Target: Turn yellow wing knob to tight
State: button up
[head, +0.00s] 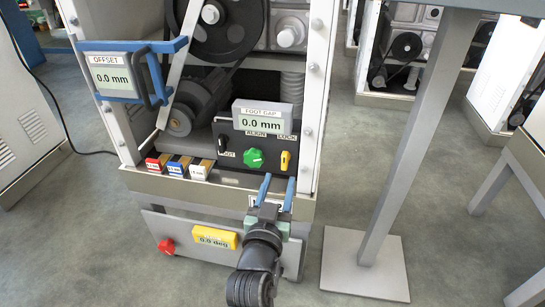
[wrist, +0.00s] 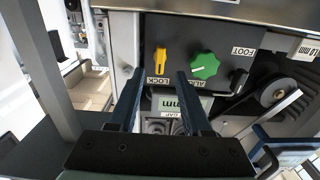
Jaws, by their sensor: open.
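The yellow wing knob (head: 285,160) sits at the right end of the dark control panel, under the LOCK label. In the wrist view the yellow wing knob (wrist: 160,61) shows upright, beside the LOCK lettering. My gripper (head: 277,190) is open, with its two blue fingers pointing up at the panel, just below the knob. In the wrist view my gripper (wrist: 160,74) has one fingertip to either side of the knob's line, with nothing between them. The fingertips look short of the knob. I cannot read a tight mark.
A green knob (head: 253,158) marked ALIGN is just left of the yellow one, and a black FOOT lever (head: 224,143) is farther left. A FOOT GAP display (head: 262,118) reading 0.0 mm stands above. Red, blue and white blocks (head: 176,166) line the ledge. A grey post (head: 415,140) stands right.

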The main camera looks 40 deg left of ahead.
jog(key=p+v, duration=0.1)
jog(key=v, duration=0.5)
jog(key=shift+s+d, duration=0.15)
dwell(0.3)
jog(key=w+d+r+m+t+h+p, duration=0.1)
jog(key=w+d+r+t+p, duration=0.3)
jog(key=r, duration=0.8)
jog(key=w+d+r+m+t+h+p, duration=0.15)
jog(key=d+r, duration=0.45)
jog(key=r, duration=0.6)
jog(key=w+d+r+m+t+h+p, duration=0.25)
jog(key=d+r, duration=0.25)
jog(key=r, duration=0.7)
jog(key=s+d+r+t+h+p, duration=0.1)
jog(key=s+d+r+p, duration=0.2)
jog(key=r, duration=0.6)
jog(key=s+d+r+m+t+h+p, duration=0.1)
jog(key=s+d+r+h+p, duration=0.1)
jog(key=s+d+r, duration=0.5)
jog(key=d+r+t+h+p, duration=0.1)
jog(key=d+r+t+p, duration=0.15)
jog(key=r, duration=0.85)
notch_tip(320, 180, up, 38)
jog(key=s+d+p, duration=0.1)
jog(key=p, duration=3.6)
jog(key=shift+s, duration=0.15)
